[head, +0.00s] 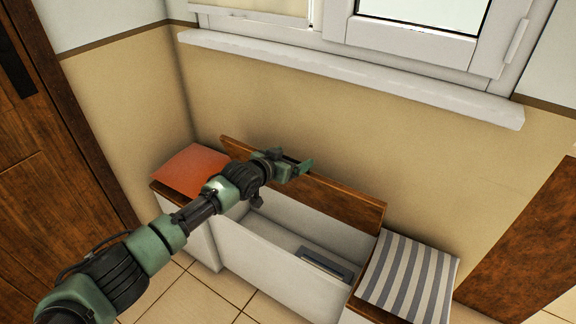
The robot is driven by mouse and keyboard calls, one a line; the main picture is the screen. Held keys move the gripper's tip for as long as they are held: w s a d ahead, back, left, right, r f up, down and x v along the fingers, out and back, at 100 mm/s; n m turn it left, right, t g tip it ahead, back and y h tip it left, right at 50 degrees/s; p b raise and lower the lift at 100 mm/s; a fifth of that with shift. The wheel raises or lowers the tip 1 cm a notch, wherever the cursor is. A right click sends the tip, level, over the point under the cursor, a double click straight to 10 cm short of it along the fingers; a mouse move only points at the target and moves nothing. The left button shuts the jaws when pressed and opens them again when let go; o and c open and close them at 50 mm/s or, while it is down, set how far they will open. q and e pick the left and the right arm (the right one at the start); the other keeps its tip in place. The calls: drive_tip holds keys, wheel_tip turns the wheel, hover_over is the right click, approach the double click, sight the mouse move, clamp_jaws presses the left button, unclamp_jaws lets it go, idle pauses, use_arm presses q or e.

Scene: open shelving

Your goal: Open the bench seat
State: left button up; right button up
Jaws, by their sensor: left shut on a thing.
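The bench seat (345,200) is a brown wooden lid, raised and tilted up at the back of the white bench box (265,272). The box below it is open and its inside shows. My left gripper (303,168) is at the lid's upper part, near its middle, and is shut on the lid. The exact contact of the fingers is hard to see. My left arm hides part of the lid and the box's left end. My right gripper is not in view.
A flat grey object (325,264) lies inside the box. An orange cushion (190,171) lies left of the opening and a striped cushion (408,276) right of it. The wall and white window sill (350,75) are behind. A wooden door (40,170) stands at left.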

use_arm(q)
drive_tip(key=shift+w+d, duration=0.15)
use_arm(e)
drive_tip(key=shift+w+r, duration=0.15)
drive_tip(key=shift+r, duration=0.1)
use_arm(q)
drive_tip(key=o, duration=1.9)
drive_tip(key=shift+f, duration=0.1)
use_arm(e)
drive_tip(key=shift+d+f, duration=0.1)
use_arm(q)
drive_tip(key=shift+p+v, duration=1.2)
drive_tip(key=shift+v, duration=2.65)
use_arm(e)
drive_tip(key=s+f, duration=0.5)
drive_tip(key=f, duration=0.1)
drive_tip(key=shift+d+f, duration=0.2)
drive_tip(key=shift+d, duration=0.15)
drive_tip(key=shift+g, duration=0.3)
